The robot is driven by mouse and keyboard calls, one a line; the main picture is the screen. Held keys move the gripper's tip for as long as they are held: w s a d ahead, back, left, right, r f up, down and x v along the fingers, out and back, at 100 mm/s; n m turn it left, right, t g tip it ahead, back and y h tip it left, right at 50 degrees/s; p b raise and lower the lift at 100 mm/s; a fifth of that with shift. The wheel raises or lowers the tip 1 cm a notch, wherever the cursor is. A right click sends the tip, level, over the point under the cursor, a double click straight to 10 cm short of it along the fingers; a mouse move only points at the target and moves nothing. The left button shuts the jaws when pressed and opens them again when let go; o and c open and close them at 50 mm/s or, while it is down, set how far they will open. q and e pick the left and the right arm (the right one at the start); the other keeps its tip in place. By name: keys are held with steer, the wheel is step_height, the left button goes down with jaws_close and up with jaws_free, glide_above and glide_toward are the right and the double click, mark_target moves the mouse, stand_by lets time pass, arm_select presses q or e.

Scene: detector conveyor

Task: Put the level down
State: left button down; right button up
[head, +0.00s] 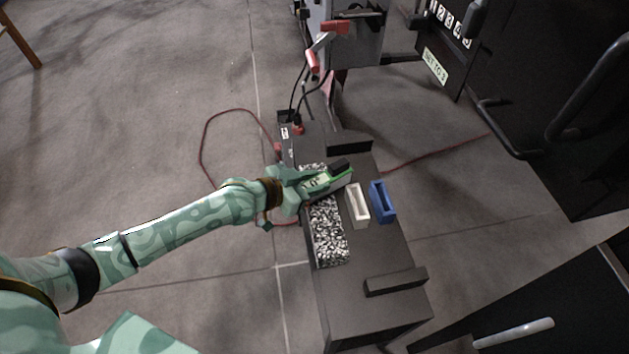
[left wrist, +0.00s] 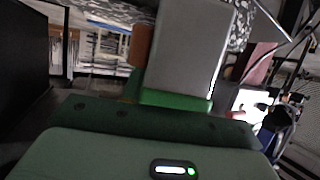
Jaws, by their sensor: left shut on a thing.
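My left gripper (head: 315,182) reaches in from the left over the dark conveyor bench (head: 375,315). It is shut on the level (head: 344,181), a small grey piece with a bright green edge. The level is above the speckled black-and-white strip on the bench, pointing to the right; whether it touches the surface cannot be told. In the left wrist view a grey block with a green base (left wrist: 185,45) fills the upper middle; I cannot tell if it is the level or a finger. My right gripper is not in view.
A white holder (head: 357,205) and a blue holder (head: 382,202) stand right of the speckled strip (head: 329,235). A black bar (head: 395,281) lies toward the near end. Red and black cables run around the far end. Dark cabinets with handles stand at the right.

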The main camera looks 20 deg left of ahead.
arm_select(q)
steer(key=shift+f, duration=0.1)
steer(key=c, duration=1.1)
jaws_free()
steer(key=shift+o, duration=0.2)
steer(key=shift+r, duration=0.2)
steer(key=p+v, duration=0.3)
steer(key=v, duration=0.4)
steer(key=shift+r, duration=0.15)
steer(key=p+v, duration=0.1)
steer(key=v, duration=0.3)
steer(key=shift+s+a+p, duration=0.3)
steer(key=shift+s+p, duration=0.05)
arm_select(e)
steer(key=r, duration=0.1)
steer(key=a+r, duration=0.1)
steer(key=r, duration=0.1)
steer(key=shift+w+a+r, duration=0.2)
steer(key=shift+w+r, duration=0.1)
